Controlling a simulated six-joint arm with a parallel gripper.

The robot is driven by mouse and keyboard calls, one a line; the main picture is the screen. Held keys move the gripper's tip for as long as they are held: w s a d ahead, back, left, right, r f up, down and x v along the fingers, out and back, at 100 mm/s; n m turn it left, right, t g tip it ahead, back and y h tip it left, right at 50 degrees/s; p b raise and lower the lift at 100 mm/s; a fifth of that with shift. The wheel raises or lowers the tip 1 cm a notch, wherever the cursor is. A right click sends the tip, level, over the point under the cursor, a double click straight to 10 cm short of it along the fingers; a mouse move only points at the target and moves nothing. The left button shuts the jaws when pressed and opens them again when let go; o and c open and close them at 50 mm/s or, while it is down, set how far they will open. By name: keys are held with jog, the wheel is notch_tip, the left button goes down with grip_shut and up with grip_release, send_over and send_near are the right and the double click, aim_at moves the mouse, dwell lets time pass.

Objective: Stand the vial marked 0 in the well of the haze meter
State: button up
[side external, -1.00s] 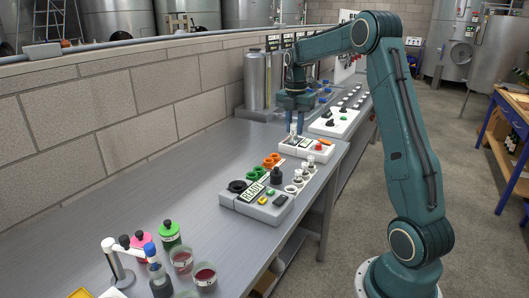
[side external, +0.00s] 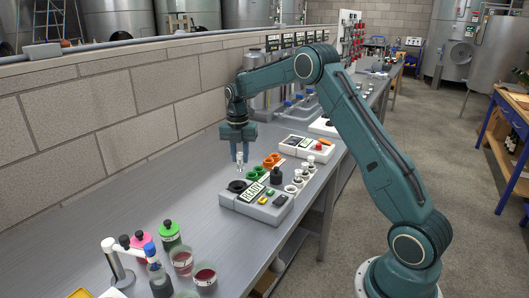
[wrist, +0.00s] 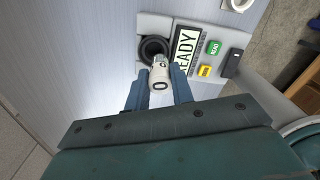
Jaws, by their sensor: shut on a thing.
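The vial marked 0 (wrist: 160,76) has a white cap with a 0 on it. My gripper (wrist: 158,92) is shut on it. In the side view the vial (side external: 239,160) hangs between the fingers of my gripper (side external: 240,153), above the bench and close to the haze meter (side external: 272,212). The haze meter is a pale grey box with a READY display, green and yellow buttons and a black round well (side external: 237,186) at its left end. The vial's lower body is mostly hidden there.
Orange and green rings (side external: 271,161) and a row of white-capped vials (side external: 298,178) stand near the meter. A black-capped bottle (side external: 276,176) is behind it. A second white device (side external: 305,148) is farther back. Bottles and red-filled dishes (side external: 204,274) stand in front. The left bench is clear.

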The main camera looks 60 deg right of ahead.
jog(key=shift+w+a+f, duration=0.4)
jog(key=shift+w+a, duration=0.05)
jog(key=shift+a, duration=0.05)
jog(key=shift+f, duration=0.15)
jog(key=shift+f, duration=1.85)
jog(key=shift+f, duration=2.35)
dwell(1.1)
jog(key=o, duration=0.9)
jog(key=shift+c, duration=1.2)
jog(key=shift+o, duration=0.2)
jog(key=shift+r, duration=0.1)
